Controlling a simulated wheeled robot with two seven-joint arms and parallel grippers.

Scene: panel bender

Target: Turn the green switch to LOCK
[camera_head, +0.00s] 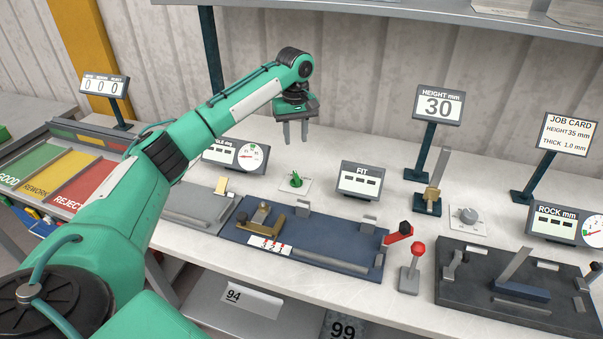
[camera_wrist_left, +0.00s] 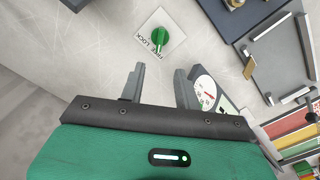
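The green switch (camera_head: 296,180) stands on a small white plate on the bench, behind the blue fixture board. It also shows in the left wrist view (camera_wrist_left: 160,39), where the plate carries the words FREE and LOCK upside down. I cannot tell for certain which word the knob points to. My left gripper (camera_head: 295,135) is open and empty, its fingers pointing down, above and apart from the switch. In the left wrist view its two fingertips (camera_wrist_left: 159,71) lie just below the switch in the picture, with clear space between them. My right gripper is not in view.
A round-dial gauge box (camera_head: 236,155) stands left of the switch and the FIT display (camera_head: 360,181) right of it. The blue fixture board (camera_head: 335,236) with a brass clamp lies in front. A red-knobbed lever (camera_head: 411,268) stands farther right. The bench around the plate is clear.

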